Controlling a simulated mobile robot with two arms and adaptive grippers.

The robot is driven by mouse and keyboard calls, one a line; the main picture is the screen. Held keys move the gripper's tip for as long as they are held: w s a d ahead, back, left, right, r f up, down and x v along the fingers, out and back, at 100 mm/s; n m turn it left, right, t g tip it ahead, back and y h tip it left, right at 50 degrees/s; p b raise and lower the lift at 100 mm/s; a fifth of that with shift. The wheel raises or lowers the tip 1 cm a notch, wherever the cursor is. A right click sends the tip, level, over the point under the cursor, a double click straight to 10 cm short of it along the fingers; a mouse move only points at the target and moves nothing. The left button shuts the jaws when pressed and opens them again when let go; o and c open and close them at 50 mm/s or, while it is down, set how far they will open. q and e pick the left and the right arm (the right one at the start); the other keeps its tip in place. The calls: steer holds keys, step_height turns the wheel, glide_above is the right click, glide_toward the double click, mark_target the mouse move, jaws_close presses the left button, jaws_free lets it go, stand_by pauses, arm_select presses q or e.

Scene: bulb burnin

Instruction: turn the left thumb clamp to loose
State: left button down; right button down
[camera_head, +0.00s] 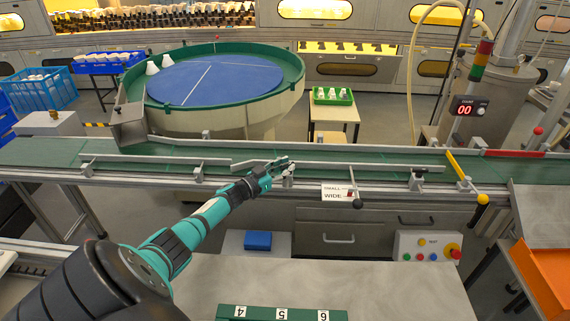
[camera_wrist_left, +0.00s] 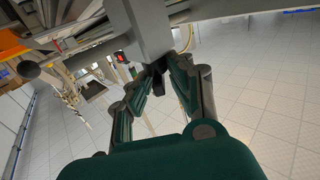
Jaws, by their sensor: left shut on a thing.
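My left gripper (camera_head: 280,168) reaches to the front guide rail (camera_head: 360,167) of the green conveyor. It is shut on the left thumb clamp, a small dark knob under a grey block (camera_head: 288,181). In the left wrist view the two fingers of the left gripper (camera_wrist_left: 160,80) close in on the dark knob (camera_wrist_left: 153,71) below the grey block (camera_wrist_left: 147,28). The fingers hide most of the knob, so I cannot tell whether it stands at loose or tight. My right gripper is not in view.
A sign reading SMALL and WIDE (camera_head: 337,194) hangs right of the gripper, beside a black-knobbed lever (camera_head: 357,203). Another bracket (camera_head: 416,181) and a yellow lever (camera_head: 455,165) stand farther right. A blue turntable (camera_head: 220,85) is behind the conveyor. A grey worktable (camera_head: 390,290) lies in front.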

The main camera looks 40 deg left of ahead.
arm_select(q)
steer(key=shift+d+r+n+y+p, duration=0.2)
steer(key=shift+n+y+p, duration=0.6)
steer(key=shift+y+p, duration=0.25)
steer(key=shift+d+n+y+p, duration=0.1)
steer(key=shift+n+y+p, duration=0.2)
steer(key=shift+n+y, duration=0.35)
steer(key=y, duration=0.1)
steer(key=n+y, duration=0.1)
steer(key=y, duration=0.1)
steer(key=shift+f+n+g, duration=0.25)
steer(key=shift+g, duration=0.05)
steer(key=n+y, duration=0.1)
steer(key=n+g+y, duration=0.1)
steer(key=y, duration=0.1)
steer(key=shift+w+d+f+y+b, duration=0.1)
steer(key=shift+d+f+y+b, duration=0.05)
steer(key=shift+y+b, duration=0.2)
steer(key=shift+n+g+y+b, duration=0.95)
steer(key=shift+n+g+y, duration=0.2)
steer(key=shift+y, duration=0.2)
steer(key=shift+n+y, duration=0.25)
steer(key=shift+y, duration=0.05)
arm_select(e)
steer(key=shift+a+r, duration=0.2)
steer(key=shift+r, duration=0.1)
arm_select(q)
steer(key=shift+g, duration=0.25)
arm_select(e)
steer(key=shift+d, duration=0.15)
